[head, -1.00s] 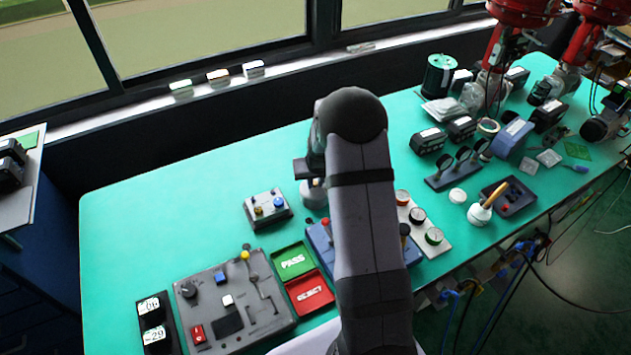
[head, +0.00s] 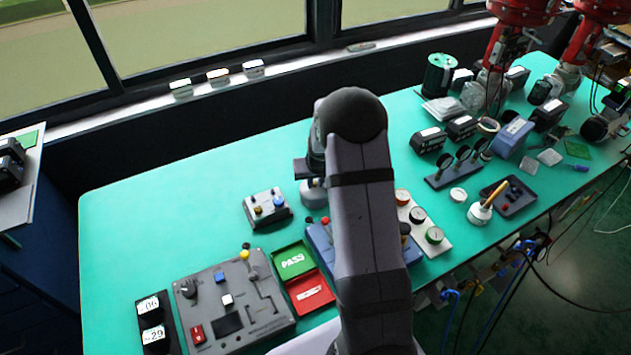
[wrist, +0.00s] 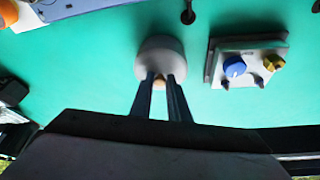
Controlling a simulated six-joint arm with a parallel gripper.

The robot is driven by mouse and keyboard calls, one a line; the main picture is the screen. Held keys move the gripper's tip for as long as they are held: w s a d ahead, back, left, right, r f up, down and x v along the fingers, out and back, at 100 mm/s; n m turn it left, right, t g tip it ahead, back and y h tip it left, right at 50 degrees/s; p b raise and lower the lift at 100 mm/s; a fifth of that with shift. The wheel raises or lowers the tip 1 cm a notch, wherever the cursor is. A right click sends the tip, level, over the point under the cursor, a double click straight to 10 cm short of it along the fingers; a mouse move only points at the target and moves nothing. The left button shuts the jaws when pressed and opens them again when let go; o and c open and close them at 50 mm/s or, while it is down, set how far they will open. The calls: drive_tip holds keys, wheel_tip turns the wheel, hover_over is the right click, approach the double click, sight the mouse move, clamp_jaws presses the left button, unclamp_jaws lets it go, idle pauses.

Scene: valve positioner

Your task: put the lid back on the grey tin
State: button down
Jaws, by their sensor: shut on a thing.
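My gripper (wrist: 161,82) is shut on the small tan knob (wrist: 160,83) of a round grey lid (wrist: 158,52) in the wrist view. In the head view, the grey tin (head: 313,195) shows as a small round grey body on the green bench, directly below my gripper and partly hidden by my arm. From above, the lid covers whatever is under it. I cannot tell whether the lid is seated on the tin or held just above it.
A small grey box with blue and yellow knobs (head: 267,207) stands close left of the tin. Green and red trays (head: 295,262) lie in front. The bench's back left is clear.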

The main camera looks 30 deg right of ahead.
drive_tip(key=c, duration=1.6)
unclamp_jaws()
drive_tip(key=shift+o, duration=0.6)
drive_tip(key=o, duration=0.4)
drive_tip(key=shift+c, duration=0.2)
drive_tip(key=shift+r, duration=0.2)
wheel_tip(320, 180, up, 7)
drive_tip(key=p, duration=0.5)
drive_tip(key=shift+f, duration=0.15)
